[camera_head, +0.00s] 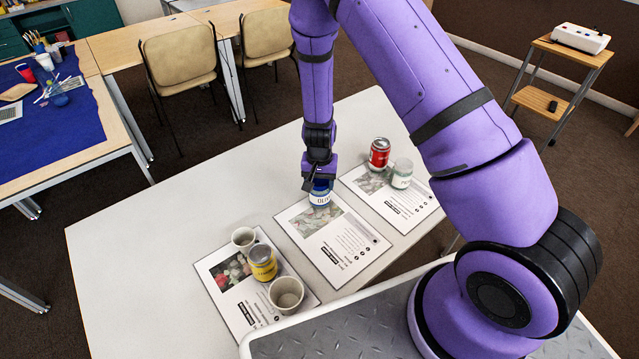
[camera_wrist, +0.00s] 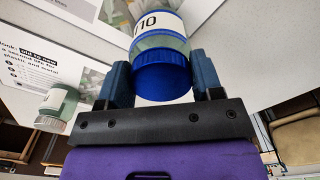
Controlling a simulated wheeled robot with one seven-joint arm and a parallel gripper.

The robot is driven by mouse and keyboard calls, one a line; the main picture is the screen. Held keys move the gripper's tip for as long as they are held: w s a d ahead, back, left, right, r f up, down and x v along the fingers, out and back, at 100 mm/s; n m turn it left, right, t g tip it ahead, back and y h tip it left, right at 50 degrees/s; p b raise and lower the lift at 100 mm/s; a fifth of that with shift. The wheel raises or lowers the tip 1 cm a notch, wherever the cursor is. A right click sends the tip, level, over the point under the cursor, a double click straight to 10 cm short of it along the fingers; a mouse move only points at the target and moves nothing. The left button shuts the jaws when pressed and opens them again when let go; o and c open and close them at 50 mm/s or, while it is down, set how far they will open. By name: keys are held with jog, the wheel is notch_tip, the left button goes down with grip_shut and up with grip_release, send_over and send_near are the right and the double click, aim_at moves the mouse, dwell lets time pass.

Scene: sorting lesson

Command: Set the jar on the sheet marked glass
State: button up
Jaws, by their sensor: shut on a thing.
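My gripper (camera_head: 318,180) points down over the upper part of the middle sheet (camera_head: 335,245). It is shut on the blue-lidded jar (camera_head: 320,197), which has a white label. In the wrist view the fingers (camera_wrist: 165,85) clasp the jar's blue lid (camera_wrist: 162,78), and its greenish body and label point away. I cannot tell whether the jar's base touches the sheet. The middle sheet carries a pale greenish picture; its heading is too small to read. The right sheet (camera_head: 415,210) reads "plastic and metal" in the wrist view (camera_wrist: 25,70).
A red can (camera_head: 379,153) and a pale jar (camera_head: 401,174) stand on the right sheet. The left sheet (camera_head: 222,265) holds two beige cups (camera_head: 286,293) (camera_head: 243,239) and a yellow can (camera_head: 263,262). The white table (camera_head: 130,240) is bare at left.

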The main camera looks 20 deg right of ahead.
jog(key=shift+f, duration=0.4)
jog(key=shift+f, duration=0.1)
jog(key=o, duration=1)
notch_tip(320, 180, up, 12)
jog(key=shift+r, duration=0.25)
